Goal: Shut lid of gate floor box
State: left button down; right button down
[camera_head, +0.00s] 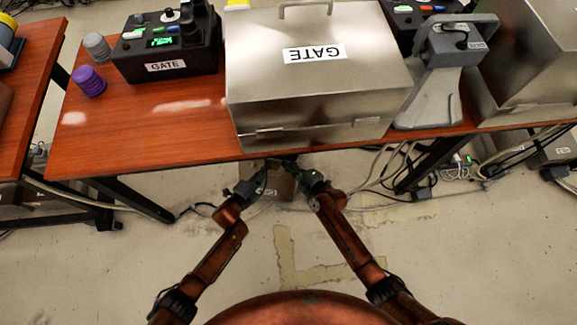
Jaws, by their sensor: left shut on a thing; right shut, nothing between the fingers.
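A small grey-brown floor box (284,186) sits on the floor below the table's front edge, between my two grippers. It is partly hidden by the table edge and by my grippers, and I cannot tell the angle of its lid. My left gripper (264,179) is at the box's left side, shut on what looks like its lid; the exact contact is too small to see. My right gripper (309,178) is at the box's right side, shut and empty.
The red-brown table (165,125) overhangs the box. Cables (385,165) run under the table at right. The floor in front is clear.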

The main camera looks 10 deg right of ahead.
pick_arm(q)
jog(key=shift+s+d+r, duration=0.1)
jog(key=shift+s+r, duration=0.05)
jog(key=shift+s, duration=0.05)
jog(key=c, duration=1.8)
grip_release()
jog(key=shift+c, duration=0.2)
